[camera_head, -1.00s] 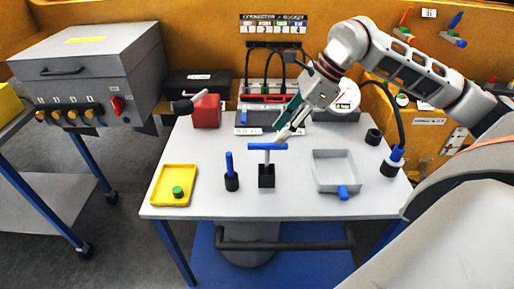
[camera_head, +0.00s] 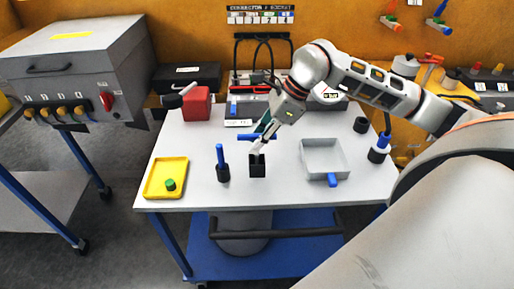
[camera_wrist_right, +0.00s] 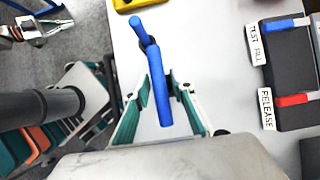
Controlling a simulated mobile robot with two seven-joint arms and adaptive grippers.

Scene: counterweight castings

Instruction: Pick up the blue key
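The blue key (camera_head: 258,137) has a T-shaped bar handle and stands above a black square holder (camera_head: 257,167) near the middle of the table. My right gripper (camera_head: 258,145) is at the key's handle, coming from the upper right. In the right wrist view the key's bar (camera_wrist_right: 159,90) lies between the teal fingers of my right gripper (camera_wrist_right: 162,110), with gaps showing on both sides, so it is open around the bar. I cannot make out my left gripper.
A blue peg (camera_head: 221,157) stands in a black base just left of the key. A yellow tray (camera_head: 150,185) with a green knob is farther left. A grey tray (camera_head: 311,160) is at the right. A red block (camera_head: 196,104) stands behind.

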